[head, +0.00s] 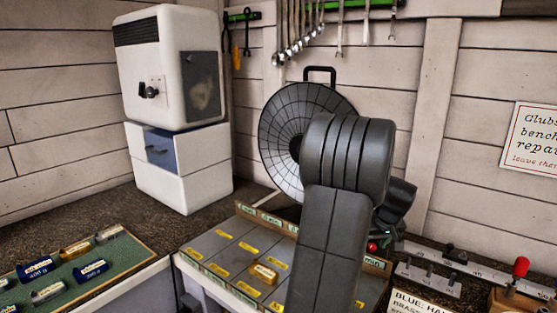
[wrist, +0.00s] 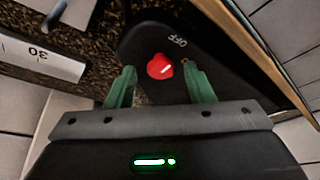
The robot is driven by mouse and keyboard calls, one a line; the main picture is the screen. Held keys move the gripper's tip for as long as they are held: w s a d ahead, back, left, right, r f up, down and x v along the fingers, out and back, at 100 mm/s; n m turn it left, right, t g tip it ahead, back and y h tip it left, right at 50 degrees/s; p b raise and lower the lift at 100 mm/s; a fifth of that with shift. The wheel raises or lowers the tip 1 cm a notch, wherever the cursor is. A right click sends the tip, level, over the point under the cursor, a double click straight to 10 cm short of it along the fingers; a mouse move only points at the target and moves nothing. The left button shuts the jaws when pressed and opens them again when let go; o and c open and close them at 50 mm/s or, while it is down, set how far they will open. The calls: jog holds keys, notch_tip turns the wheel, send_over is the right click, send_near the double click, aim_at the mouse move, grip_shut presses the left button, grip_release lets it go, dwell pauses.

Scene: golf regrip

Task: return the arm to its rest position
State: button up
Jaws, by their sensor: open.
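My gripper (wrist: 160,76) shows in the wrist view with its two green fingers apart and nothing held between them. A red knob or button (wrist: 161,66) on a black plate marked OFF shows between the fingertips; I cannot tell whether they touch it. In the head view my dark arm (head: 335,230) stands bent in front of the bench and hides most of my gripper. A small red spot (head: 372,247) shows just beside the arm, low on the bench.
A round fan-like grille (head: 285,125) stands behind my arm. A sectioned tray (head: 215,250) lies before it, with a yellow-labelled piece. A green mat (head: 125,262) with several labelled pieces is at left, a white cabinet (head: 185,165) behind. A ruler rail (head: 470,268) is at right.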

jog(key=shift+s+a+r+m, duration=0.15)
jog(key=shift+m, duration=0.45)
jog(key=shift+a+m+h, duration=0.15)
jog(key=shift+m+h, duration=0.95)
jog(key=shift+m, duration=1)
jog(key=shift+w+a+m+g+h+b, duration=0.1)
jog(key=shift+m+g+h+b, duration=0.3)
jog(key=shift+m, duration=1)
jog(key=shift+w+a+m+g+h+b, duration=0.1)
jog(key=shift+m+g+h+b, duration=0.3)
jog(key=shift+m, duration=1)
jog(key=shift+r+m, duration=0.15)
jog(key=shift+m, duration=0.15)
jog(key=shift+v, duration=2.45)
jog(key=shift+a, duration=0.1)
